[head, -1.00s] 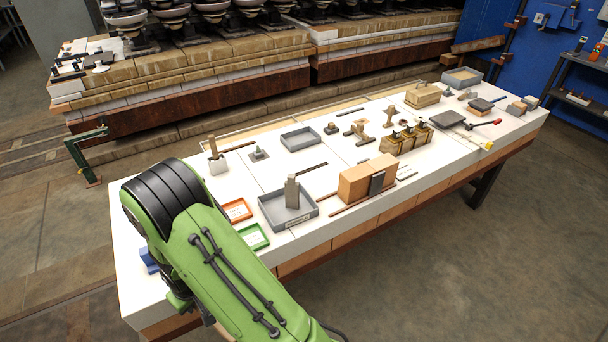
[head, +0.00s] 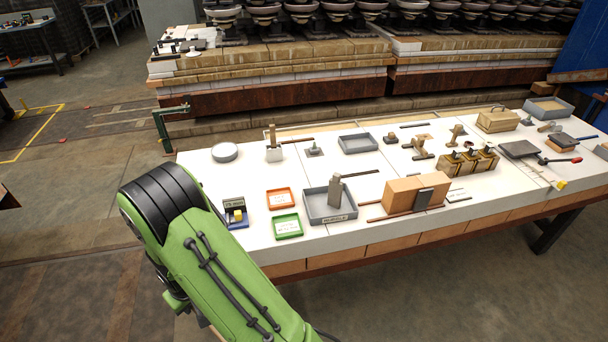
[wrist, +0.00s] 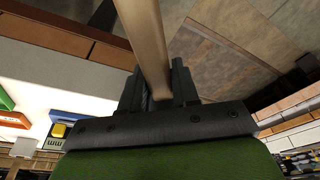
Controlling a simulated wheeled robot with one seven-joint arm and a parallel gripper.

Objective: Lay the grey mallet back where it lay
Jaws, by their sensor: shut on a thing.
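In the wrist view my gripper (wrist: 157,82) is shut on a pale wooden handle (wrist: 146,35), which I take as the mallet's. The handle runs up out of the top of the picture, so the mallet's head is not in view. In the head view my green arm stands at the table's left end and hides the gripper and the held mallet. A grey tray (head: 313,217) with a label too small to read sits at the table's front. A grey block-like piece (head: 335,190) stands upright in it. I cannot tell which spot the mallet came from.
The white table (head: 250,176) carries an orange tray (head: 270,206), a green tray (head: 276,234), a blue holder (head: 236,222), a round dish (head: 224,159) and a brown block (head: 400,199). Bare table shows between the dish and the orange tray. Brick stacks (head: 270,78) stand behind.

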